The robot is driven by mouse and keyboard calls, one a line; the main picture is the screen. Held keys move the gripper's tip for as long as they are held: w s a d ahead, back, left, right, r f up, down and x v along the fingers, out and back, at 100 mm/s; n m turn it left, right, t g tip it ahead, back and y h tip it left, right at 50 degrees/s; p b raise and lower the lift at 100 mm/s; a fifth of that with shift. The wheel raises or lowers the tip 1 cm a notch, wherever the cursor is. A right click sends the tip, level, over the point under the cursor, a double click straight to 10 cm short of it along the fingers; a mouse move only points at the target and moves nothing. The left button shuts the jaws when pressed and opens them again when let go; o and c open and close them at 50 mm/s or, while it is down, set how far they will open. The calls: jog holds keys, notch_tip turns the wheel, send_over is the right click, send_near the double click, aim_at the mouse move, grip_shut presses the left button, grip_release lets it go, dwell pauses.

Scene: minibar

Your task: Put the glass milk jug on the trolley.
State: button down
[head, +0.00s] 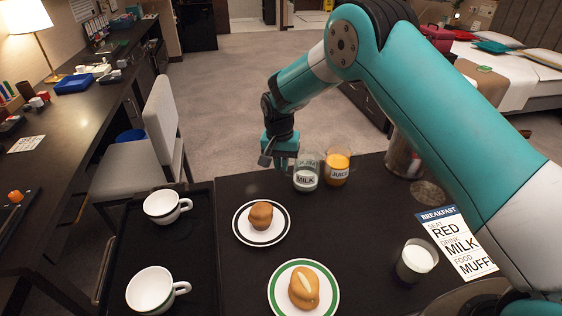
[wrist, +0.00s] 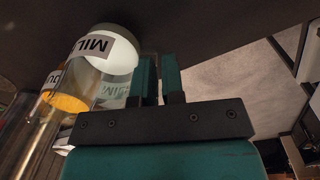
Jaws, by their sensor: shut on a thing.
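The glass milk jug (head: 306,179), with a white MILK label and milk in its lower part, is at the far edge of the dark table (head: 235,195). My gripper (head: 280,163) is at its left side, shut on it. In the wrist view the jug (wrist: 112,62) is beside the fingers (wrist: 158,80); the gripped part, likely the handle, is hidden. I cannot tell whether its base touches the table. A black rimmed surface at the left, seemingly the trolley (head: 203,240), carries two white cups (head: 160,207) (head: 152,290).
A juice jug (head: 337,169) stands close right of the milk jug. Plates with a muffin (head: 261,215) and a bread roll (head: 304,288) are nearer. A milk glass (head: 416,260) and breakfast card (head: 455,243) are at right. A grey chair (head: 150,140) stands behind the trolley.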

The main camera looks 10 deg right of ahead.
jog(key=shift+f, duration=0.15)
jog(key=c, duration=1.2)
grip_release()
